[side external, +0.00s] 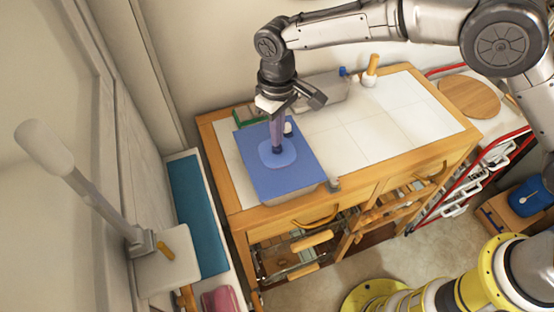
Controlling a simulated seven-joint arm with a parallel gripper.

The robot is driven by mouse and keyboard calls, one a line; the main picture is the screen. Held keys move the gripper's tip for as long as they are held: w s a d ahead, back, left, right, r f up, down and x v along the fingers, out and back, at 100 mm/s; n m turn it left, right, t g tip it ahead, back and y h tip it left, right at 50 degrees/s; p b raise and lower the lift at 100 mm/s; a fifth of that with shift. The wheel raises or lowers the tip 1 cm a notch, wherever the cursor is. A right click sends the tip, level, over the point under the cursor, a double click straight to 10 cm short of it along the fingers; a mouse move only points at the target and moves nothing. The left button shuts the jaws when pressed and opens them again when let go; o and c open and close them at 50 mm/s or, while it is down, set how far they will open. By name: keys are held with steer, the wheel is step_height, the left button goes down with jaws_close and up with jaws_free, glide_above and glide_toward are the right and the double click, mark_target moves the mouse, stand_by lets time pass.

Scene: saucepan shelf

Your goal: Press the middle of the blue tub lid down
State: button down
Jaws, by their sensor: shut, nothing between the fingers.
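The blue tub lid (300,178) is a flat square sheet with a lighter blue raised patch (278,154) in its middle. It lies over a tub at the left end of the tiled wooden counter, and a little of the pale tub shows under its front right edge. My gripper (277,148) points straight down with its fingers shut and empty. The fingertips are at the raised patch near the middle of the lid. I cannot tell whether they touch it. A small white and dark thing (288,129) stands close behind the fingers.
Behind the lid are a green item (248,118) and a grey box (325,95). A white pot with a wooden handle (370,72) stands at the counter's back edge. The tiled top (385,122) to the right is clear. A white wall lever (90,190) stands at left.

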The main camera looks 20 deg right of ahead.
steer(key=shift+f, duration=0.8)
stand_by(0.9)
steer(key=shift+r, duration=3.65)
